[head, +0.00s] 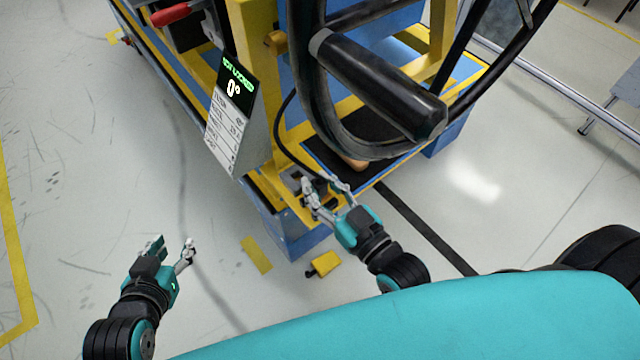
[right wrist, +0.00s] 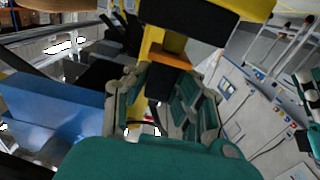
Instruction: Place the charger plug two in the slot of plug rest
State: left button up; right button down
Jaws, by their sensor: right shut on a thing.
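My right gripper (head: 328,190) is at the near corner of the yellow and blue cart, shut on the charger plug. The plug is mostly hidden between the fingers. A black cable (head: 281,133) runs down from the cart to it. A small grey and dark fitting (head: 293,182) on the cart corner, just left of the gripper, may be the plug rest. I cannot tell whether the plug touches it. My left gripper (head: 174,246) is open and empty above the floor.
A display panel (head: 232,115) reading "NOT LOCKED" and 0° hangs on the cart, left of the right gripper. A thick black handle (head: 378,84) overhangs the cart. A yellow block (head: 323,264) lies below the right gripper. The floor at left is clear.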

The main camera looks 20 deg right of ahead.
jog(key=shift+f, duration=0.55)
jog(key=c, duration=1.1)
grip_release()
jog(key=shift+r, duration=0.1)
